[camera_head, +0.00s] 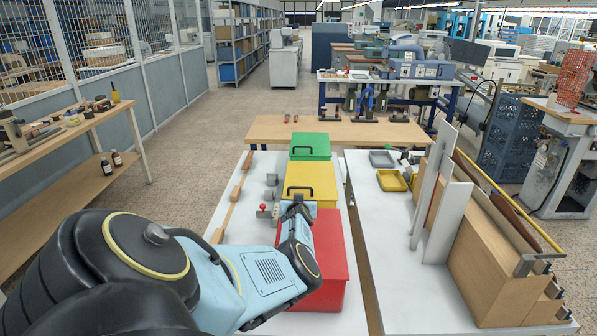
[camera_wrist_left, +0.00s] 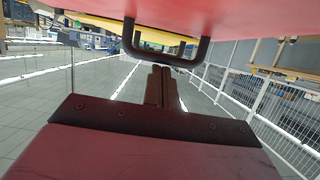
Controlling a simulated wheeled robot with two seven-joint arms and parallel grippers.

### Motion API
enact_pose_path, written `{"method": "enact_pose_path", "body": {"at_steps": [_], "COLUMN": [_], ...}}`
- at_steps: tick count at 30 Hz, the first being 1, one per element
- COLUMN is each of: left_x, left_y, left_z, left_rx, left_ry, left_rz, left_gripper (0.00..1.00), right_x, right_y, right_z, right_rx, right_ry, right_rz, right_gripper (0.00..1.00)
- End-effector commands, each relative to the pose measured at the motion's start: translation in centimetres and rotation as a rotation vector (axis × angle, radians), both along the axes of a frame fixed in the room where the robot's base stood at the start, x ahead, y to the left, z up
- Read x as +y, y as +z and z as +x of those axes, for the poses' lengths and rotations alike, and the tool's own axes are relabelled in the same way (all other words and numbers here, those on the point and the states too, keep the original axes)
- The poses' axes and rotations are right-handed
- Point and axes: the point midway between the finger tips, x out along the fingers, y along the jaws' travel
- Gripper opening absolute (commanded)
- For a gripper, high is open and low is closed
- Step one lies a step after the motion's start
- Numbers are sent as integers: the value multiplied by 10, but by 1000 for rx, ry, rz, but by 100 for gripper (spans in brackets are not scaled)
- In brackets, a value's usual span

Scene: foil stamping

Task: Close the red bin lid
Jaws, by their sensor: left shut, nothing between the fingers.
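The red bin (camera_head: 325,293) stands on the white table at the near end of a row of bins. Its lid (camera_head: 328,238) looks flat and level on the bin in the head view, partly hidden by my left arm. My left gripper (camera_head: 297,207) is over the far left part of the lid, shut and empty. In the left wrist view, which looks upside down, the red lid (camera_wrist_left: 240,8) fills the top edge. A black handle (camera_wrist_left: 200,55) stands out from it, close to the shut fingers (camera_wrist_left: 161,72); contact cannot be told. My right gripper is out of view.
A yellow bin (camera_head: 325,186) and a green bin (camera_head: 310,144) stand behind the red one, lids flat. Small metal parts and a red-knobbed piece (camera_head: 263,208) lie left of them. A second white table (camera_head: 400,290) with upright boards (camera_head: 490,250) is on the right.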

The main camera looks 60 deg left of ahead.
Motion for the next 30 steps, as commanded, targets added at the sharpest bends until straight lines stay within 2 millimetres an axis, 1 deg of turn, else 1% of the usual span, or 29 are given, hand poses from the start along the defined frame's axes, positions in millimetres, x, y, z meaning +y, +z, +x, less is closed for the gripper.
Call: {"method": "enact_pose_path", "body": {"at_steps": [1, 11, 14, 18, 22, 30], "left_x": [-1, -6, -14, -24, -33, -52], "left_y": [6, 45, 46, 54, 58, 75], "left_z": [0, -2, -6, -13, -19, -32], "left_rx": [1, -1, -1, -1, -2, -2], "left_ry": [0, 1, 1, 0, 1, 1], "left_rz": [1, 4, 4, 5, 5, 6], "left_gripper": [0, 0, 0, 0, 0, 0], "right_x": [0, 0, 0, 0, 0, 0], "right_y": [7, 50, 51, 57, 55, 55], "right_z": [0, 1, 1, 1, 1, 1], "right_rx": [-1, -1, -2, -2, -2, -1], "right_ry": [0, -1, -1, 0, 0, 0], "right_rz": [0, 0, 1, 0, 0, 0], "right_gripper": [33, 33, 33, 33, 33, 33]}}
